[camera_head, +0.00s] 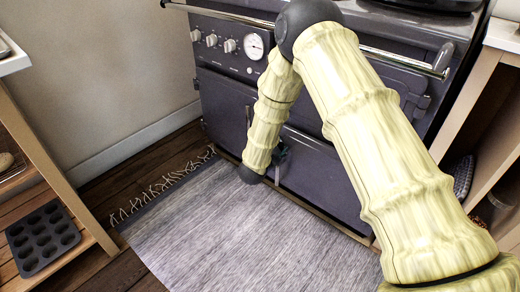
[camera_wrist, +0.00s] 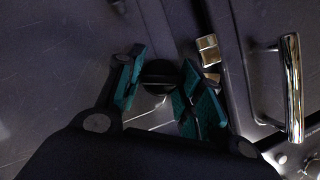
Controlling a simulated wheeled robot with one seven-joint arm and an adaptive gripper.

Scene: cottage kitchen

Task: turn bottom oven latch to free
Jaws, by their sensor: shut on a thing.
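The bottom oven latch shows in the wrist view as a small black knob (camera_wrist: 158,76) on the dark oven front. My gripper (camera_wrist: 156,88) has its two teal-padded fingers on either side of the knob and is shut on it. In the head view my gripper (camera_head: 281,152) is small and mostly hidden behind my own arm, low at the oven front (camera_head: 325,178). How far the latch is turned cannot be told.
A chrome door handle (camera_wrist: 292,88) and a brass-coloured catch (camera_wrist: 208,50) are right of my gripper. A grey fringed rug (camera_head: 230,230) covers the floor before the oven. A muffin tin (camera_head: 42,238) sits on a shelf at the left; a wooden cabinet (camera_head: 468,100) stands at the right.

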